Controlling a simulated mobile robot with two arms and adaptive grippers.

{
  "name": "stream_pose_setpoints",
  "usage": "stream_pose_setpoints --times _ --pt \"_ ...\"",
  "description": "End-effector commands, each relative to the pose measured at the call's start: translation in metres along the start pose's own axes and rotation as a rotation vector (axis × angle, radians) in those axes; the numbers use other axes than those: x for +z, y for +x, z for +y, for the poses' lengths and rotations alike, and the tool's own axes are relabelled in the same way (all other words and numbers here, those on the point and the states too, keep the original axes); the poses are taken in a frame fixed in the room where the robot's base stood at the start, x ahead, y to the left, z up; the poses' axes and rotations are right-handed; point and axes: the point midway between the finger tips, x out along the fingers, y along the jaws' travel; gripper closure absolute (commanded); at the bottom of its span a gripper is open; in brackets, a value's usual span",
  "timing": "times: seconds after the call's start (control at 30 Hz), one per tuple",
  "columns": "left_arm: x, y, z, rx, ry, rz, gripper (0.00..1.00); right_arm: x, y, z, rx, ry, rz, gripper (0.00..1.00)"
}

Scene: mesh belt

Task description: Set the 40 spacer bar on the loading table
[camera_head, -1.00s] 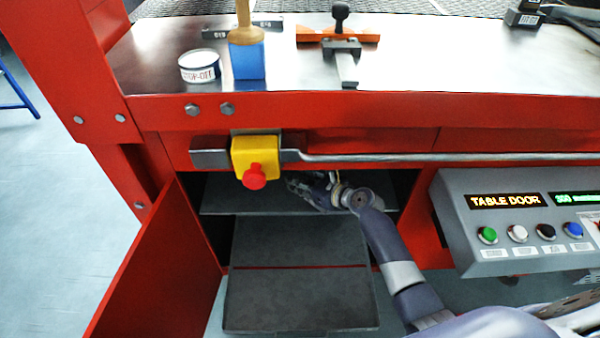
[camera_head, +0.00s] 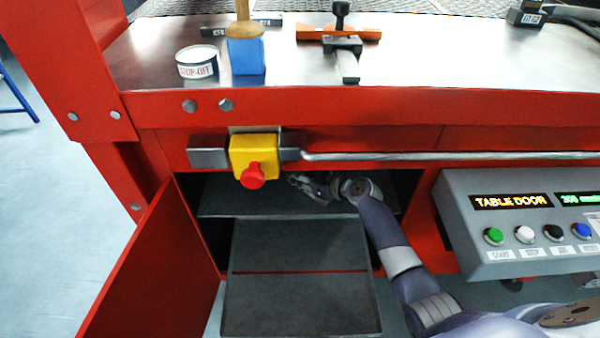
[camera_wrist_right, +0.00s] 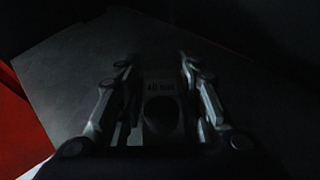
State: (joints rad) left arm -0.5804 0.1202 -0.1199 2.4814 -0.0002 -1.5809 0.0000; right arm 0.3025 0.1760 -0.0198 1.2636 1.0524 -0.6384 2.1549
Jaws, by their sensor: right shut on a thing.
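My right gripper (camera_head: 308,184) is inside the open cabinet under the loading table (camera_head: 440,72), at the upper shelf (camera_head: 250,203). In the right wrist view the gripper (camera_wrist_right: 160,72) is shut on a grey block, the 40 spacer bar (camera_wrist_right: 161,87), between its two fingers. Its small marking looks like 40 and is dim. The bar cannot be made out in the head view. The loading table has a shiny steel top and a red front edge. My left gripper is not in view.
A yellow switch box with a red button (camera_head: 253,176) and a long handrail (camera_head: 400,156) front the cabinet. The red door (camera_head: 150,270) hangs open at left. A tin (camera_head: 197,64), blue block (camera_head: 246,56) and orange tool (camera_head: 315,35) stand on the table; its right half is mostly clear.

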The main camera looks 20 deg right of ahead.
Motion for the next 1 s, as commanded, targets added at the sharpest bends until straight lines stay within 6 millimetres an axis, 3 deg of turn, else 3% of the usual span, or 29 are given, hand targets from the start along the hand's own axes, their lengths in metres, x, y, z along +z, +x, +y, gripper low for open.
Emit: stream_pose_setpoints --times 0.03,0.1,0.57,0.77,1.0 --pt "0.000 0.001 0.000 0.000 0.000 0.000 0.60 -0.001 0.001 0.000 0.000 0.001 0.000 0.63" --pt "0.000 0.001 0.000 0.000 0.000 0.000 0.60 -0.001 0.000 0.000 0.000 0.001 0.000 0.47" --pt "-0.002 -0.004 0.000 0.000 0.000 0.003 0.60 0.003 -0.004 0.000 -0.001 0.000 0.000 0.47" --pt "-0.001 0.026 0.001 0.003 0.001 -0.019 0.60 -0.003 -0.027 0.000 -0.001 0.002 0.004 0.47" --pt "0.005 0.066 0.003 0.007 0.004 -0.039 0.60 -0.023 -0.076 0.000 -0.001 0.000 0.003 0.47"
